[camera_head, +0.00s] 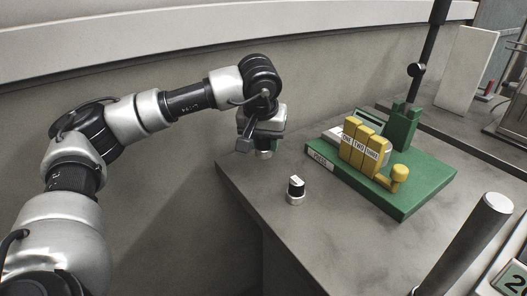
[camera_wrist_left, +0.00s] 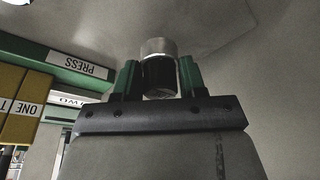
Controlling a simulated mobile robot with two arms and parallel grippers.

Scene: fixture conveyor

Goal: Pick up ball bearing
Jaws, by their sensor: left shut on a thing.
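My left gripper (camera_head: 264,146) is shut on a small black-and-silver cylindrical part, which I take as the ball bearing (camera_wrist_left: 159,72). In the left wrist view, its black section sits between the green fingers (camera_wrist_left: 159,82) and its silver end sticks out beyond them. In the head view, the gripper hangs at the left edge of the grey table, with the silver end of the part just below the fingers. My right gripper is not in view.
A green press fixture (camera_head: 420,192) with yellow labelled blocks (camera_head: 362,149) and a yellow knob (camera_head: 399,174) stands on the table (camera_head: 330,235). A grey post (camera_head: 470,235) rises at the lower right. The table's front left is mostly clear.

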